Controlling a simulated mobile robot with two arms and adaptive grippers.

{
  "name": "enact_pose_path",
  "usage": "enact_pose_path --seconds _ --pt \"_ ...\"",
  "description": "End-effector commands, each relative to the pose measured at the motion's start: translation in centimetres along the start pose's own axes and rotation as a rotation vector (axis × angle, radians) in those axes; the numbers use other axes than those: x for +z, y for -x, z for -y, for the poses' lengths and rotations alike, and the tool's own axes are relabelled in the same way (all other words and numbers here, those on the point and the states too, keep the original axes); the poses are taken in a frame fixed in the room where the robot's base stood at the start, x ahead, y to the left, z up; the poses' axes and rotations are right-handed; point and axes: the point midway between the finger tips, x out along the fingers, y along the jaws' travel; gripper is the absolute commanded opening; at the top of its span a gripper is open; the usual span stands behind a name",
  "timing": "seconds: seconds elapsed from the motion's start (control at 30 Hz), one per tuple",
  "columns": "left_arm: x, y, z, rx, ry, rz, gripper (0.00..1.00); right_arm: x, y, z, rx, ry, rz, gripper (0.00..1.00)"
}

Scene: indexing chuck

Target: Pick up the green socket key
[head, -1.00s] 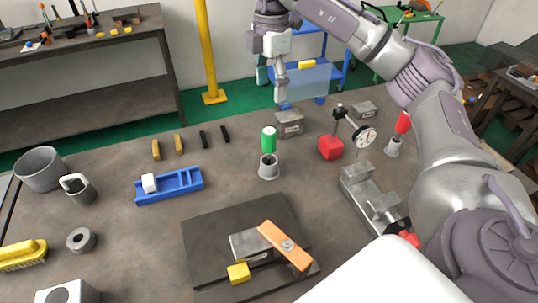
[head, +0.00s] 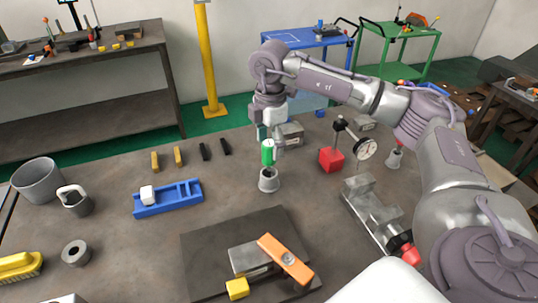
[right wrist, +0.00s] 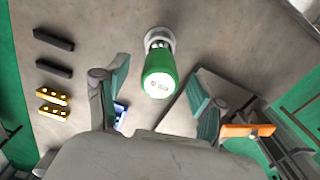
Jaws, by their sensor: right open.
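The green socket key (head: 267,153) stands upright in a small grey holder (head: 269,181) near the middle of the bench in the head view. In the right wrist view the green key (right wrist: 158,78) shows its round handle end toward the camera, with the grey holder (right wrist: 159,38) beyond it. My right gripper (head: 270,138) is at the upper part of the key's handle. In the right wrist view my right gripper (right wrist: 159,88) is open, one finger on each side of the handle, with visible gaps. My left gripper is not in view.
A dial gauge (head: 365,149) with a red base (head: 331,159) stands to the right of the key. A grey block (head: 290,133) is just behind it. A blue tray (head: 168,199) lies to the left, and a dark plate (head: 205,245) with an orange bar (head: 285,258) in front.

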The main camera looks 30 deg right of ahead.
Motion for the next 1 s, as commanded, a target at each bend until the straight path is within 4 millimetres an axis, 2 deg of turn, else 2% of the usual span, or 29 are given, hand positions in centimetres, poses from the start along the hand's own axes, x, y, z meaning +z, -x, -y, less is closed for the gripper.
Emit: enact_pose_path --seconds 0.03,0.2,0.5,0.9,1.0 --pt "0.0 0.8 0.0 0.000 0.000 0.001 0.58 -0.1 -0.6 0.1 -0.005 0.000 0.002 0.68" --pt "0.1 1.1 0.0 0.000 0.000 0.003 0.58 -0.1 -2.9 0.1 -0.002 -0.001 0.001 0.68" --pt "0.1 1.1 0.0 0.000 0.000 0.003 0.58 -0.1 -3.5 0.1 -0.001 -0.001 0.001 0.68" --pt "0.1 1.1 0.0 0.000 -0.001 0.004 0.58 -0.1 -3.5 0.1 -0.001 -0.001 0.001 0.02" --pt "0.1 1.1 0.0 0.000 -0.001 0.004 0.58 -0.1 -3.4 0.1 0.000 -0.001 0.001 0.00"
